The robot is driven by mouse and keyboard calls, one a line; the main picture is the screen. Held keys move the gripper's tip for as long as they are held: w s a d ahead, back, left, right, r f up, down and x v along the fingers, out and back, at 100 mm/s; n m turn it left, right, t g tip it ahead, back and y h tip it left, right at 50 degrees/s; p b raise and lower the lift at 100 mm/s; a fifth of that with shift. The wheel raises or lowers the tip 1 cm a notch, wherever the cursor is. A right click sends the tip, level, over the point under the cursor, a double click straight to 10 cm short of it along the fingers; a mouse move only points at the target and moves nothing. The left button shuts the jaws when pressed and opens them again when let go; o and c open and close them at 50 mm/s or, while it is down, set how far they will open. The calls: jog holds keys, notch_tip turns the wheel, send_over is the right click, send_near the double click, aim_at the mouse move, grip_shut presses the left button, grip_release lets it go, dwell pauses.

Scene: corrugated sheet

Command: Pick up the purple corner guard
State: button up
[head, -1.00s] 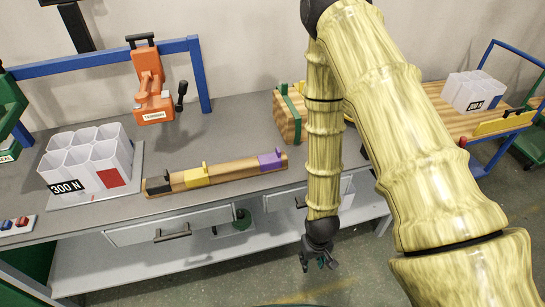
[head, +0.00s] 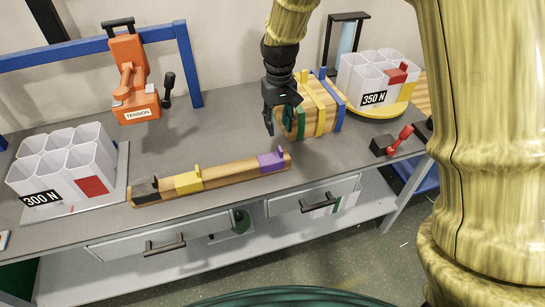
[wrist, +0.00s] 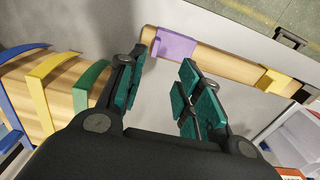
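The purple corner guard (head: 272,160) sits at the right end of a wooden rail (head: 230,174) on the grey bench. In the wrist view the purple corner guard (wrist: 175,46) lies just beyond my fingertips, near the end of the rail. My gripper (head: 284,126) hangs above the bench, a little behind and above the guard, pointing down. In the wrist view my gripper (wrist: 160,82) has its teal-padded fingers spread apart with nothing between them.
Yellow (head: 189,181) and black (head: 145,190) guards sit on the same rail. A strapped wooden bundle (head: 325,119) stands close to my gripper's right. A 300 N bin (head: 62,165), an orange tension tool (head: 131,80) and a 350 N bin (head: 375,80) stand around.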

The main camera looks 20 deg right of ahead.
send_over(281, 149)
jog(key=shift+w+a+f+p, duration=0.15)
jog(key=shift+f+p, duration=0.1)
jog(key=shift+f, duration=0.9)
jog(key=shift+w+f+p, duration=0.1)
jog(key=shift+f+p, duration=0.1)
jog(key=shift+f, duration=0.9)
jog(key=shift+s+f+p, duration=0.25)
jog(key=shift+f+p, duration=0.05)
jog(key=shift+f, duration=0.55)
jog(key=shift+s+f+p, duration=0.1)
jog(key=shift+f+p, duration=0.4)
jog(key=shift+f, duration=1.5)
grip_shut()
